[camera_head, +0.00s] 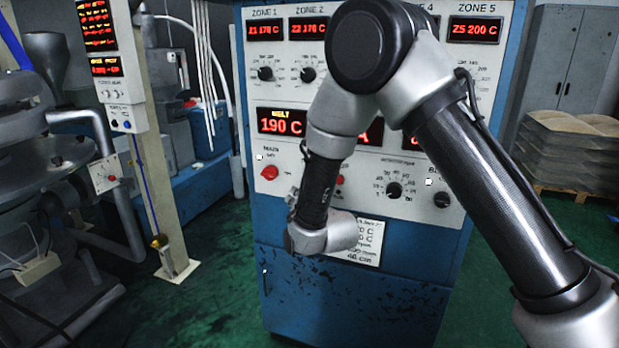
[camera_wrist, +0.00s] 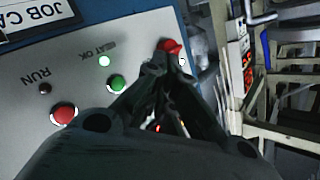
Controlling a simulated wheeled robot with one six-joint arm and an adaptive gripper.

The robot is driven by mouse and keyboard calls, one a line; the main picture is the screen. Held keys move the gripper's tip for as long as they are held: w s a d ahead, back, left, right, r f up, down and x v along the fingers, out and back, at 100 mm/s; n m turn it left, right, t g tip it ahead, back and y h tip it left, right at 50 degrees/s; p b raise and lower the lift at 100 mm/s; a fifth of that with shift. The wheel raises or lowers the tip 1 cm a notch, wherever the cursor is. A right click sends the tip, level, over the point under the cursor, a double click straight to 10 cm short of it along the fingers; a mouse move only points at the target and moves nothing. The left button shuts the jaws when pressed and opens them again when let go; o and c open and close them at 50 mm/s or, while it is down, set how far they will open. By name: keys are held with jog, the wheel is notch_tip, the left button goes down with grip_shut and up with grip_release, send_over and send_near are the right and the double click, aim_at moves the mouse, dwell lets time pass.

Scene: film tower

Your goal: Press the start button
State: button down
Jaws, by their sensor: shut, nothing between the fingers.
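The blue machine's control panel (camera_head: 400,166) carries the buttons. No start label is readable. Contact cannot be told.
In the head view, dials (camera_head: 394,189) and red displays (camera_head: 282,121) surround the buttons. A post with a display box (camera_head: 112,65) stands left of the machine. A pallet of sacks (camera_head: 575,150) is far right. Green floor (camera_head: 215,270) is clear between post and machine.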

jog(key=w+d, duration=0.2)
jog(key=w, duration=0.5)
jog(key=shift+w+d, duration=0.25)
jog(key=shift+d, duration=0.1)
dwell(1.1)
jog(key=shift+w+d, duration=0.1)
jog(key=shift+w, duration=0.25)
jog(key=shift+w+d, duration=0.2)
jog(key=shift+w, duration=0.15)
dwell(0.6)
jog(key=shift+s+a, duration=0.3)
jog(key=shift+s, duration=0.45)
jog(key=s, duration=0.1)
jog(key=s+a, duration=0.1)
jog(key=s, duration=0.2)
jog(key=shift+s+a, duration=0.35)
